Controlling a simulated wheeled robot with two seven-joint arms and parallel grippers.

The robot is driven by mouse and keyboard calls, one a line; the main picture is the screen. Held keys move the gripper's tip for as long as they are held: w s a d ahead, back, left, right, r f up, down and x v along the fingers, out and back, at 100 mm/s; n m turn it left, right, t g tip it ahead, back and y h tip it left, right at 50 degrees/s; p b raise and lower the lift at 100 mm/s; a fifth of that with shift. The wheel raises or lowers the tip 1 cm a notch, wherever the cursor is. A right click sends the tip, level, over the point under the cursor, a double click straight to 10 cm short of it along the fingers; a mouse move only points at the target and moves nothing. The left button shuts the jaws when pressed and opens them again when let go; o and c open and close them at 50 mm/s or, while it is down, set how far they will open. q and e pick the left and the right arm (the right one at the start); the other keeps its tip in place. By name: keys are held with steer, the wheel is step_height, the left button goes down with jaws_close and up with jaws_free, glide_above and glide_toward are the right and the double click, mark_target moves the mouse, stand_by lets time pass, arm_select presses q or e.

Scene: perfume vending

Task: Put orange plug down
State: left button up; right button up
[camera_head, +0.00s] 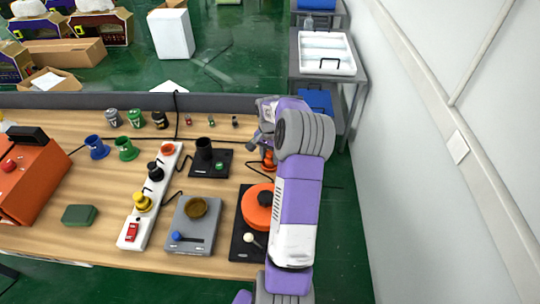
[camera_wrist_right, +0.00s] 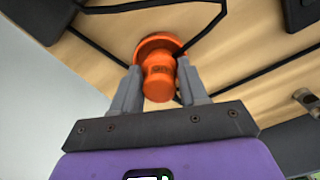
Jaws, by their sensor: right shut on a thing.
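The orange plug (camera_wrist_right: 158,75) is between the two fingers of my right gripper (camera_wrist_right: 158,92) in the right wrist view. Its wider flange faces the wooden table. In the head view the orange plug (camera_head: 268,160) shows near the table's right edge, partly hidden by my right arm. My right gripper is shut on it. I cannot tell whether the plug touches the table. A white power strip (camera_head: 137,215) lies on the table with yellow, black and orange plugs on it. My left gripper is not in view.
A black base with an orange round device (camera_head: 258,210) stands close to my right arm. A grey scale-like device (camera_head: 196,228), a black device (camera_head: 205,160) and an orange box (camera_head: 30,180) stand on the table. Black cables (camera_wrist_right: 205,35) run near the plug. A wall is at right.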

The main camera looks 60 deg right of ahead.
mark_target(270, 152)
steer(key=shift+f, duration=0.15)
steer(key=o, duration=1.2)
steer(key=shift+c, duration=0.2)
step_height(270, 152, up, 12)
steer(key=p, duration=0.2)
steer(key=shift+w, duration=0.1)
